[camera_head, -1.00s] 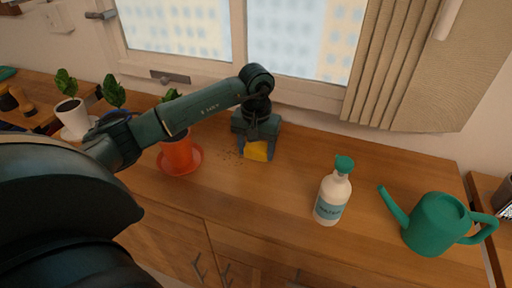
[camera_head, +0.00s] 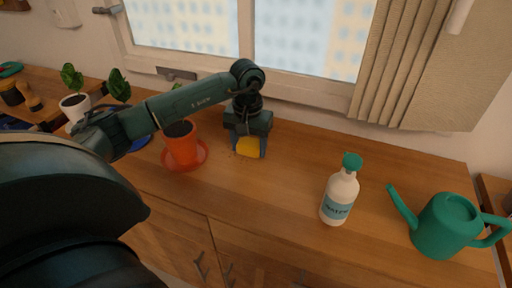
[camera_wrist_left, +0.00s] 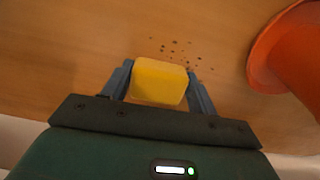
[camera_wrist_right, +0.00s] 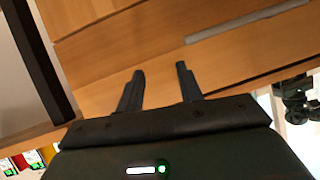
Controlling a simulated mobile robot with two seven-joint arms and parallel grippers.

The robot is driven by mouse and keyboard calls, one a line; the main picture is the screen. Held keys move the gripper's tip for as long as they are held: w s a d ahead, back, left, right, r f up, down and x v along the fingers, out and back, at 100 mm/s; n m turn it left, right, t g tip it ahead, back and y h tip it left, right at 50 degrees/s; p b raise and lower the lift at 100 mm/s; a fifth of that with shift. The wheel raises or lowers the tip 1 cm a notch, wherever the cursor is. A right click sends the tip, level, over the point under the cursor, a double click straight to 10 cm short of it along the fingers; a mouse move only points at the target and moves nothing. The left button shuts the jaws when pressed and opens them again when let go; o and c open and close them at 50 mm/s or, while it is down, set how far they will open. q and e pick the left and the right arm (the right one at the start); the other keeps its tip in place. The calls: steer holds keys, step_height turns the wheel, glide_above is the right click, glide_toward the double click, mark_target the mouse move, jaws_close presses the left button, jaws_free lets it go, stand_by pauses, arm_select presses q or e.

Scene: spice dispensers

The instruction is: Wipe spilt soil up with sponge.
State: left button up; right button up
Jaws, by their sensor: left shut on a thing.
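My left gripper (camera_head: 249,140) is shut on a yellow sponge (camera_head: 248,148), held down at the wooden counter. In the left wrist view the sponge (camera_wrist_left: 158,82) sits between the two fingers of the left gripper (camera_wrist_left: 160,85). Spilt soil (camera_wrist_left: 176,50) shows there as scattered dark crumbs on the counter, just beyond the sponge and toward the orange saucer. My right gripper (camera_wrist_right: 158,85) is open and empty in front of wooden drawer fronts.
An orange pot (camera_head: 181,146) on an orange saucer (camera_head: 203,158) stands just left of the sponge. A white spray bottle (camera_head: 339,194) and a green watering can (camera_head: 445,225) stand to the right. Other potted plants (camera_head: 74,98) are at the left. Counter between sponge and bottle is clear.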

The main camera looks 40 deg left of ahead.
mark_target(222, 147)
arm_select(q)
steer(key=shift+s+a+f+b, duration=0.1)
steer(key=shift+s+a+b, duration=0.15)
steer(key=shift+a, duration=0.65)
steer(key=shift+s+a+f+b, duration=0.15)
steer(key=shift+a+b, duration=0.2)
steer(key=shift+a, duration=0.55)
steer(key=shift+s+a+r+b, duration=0.1)
steer(key=shift+s+a+b, duration=0.2)
steer(key=shift+a, duration=0.75)
steer(key=shift+s+a+b, duration=0.15)
steer(key=shift+s+a, duration=0.1)
steer(key=shift+a, duration=0.8)
steer(key=shift+w+d+r+p, duration=0.1)
steer(key=shift+w+d+p, duration=0.15)
steer(key=shift+d, duration=0.7)
steer(key=shift+w+d+r+p, duration=0.15)
steer(key=shift+w+d, duration=0.1)
steer(key=shift+d, duration=0.7)
steer(key=shift+w+d+f, duration=0.15)
steer(key=shift+w+d, duration=0.1)
steer(key=shift+d, duration=0.75)
steer(key=shift+w+d+f, duration=0.1)
steer(key=shift+w+d, duration=0.1)
steer(key=shift+d, duration=0.8)
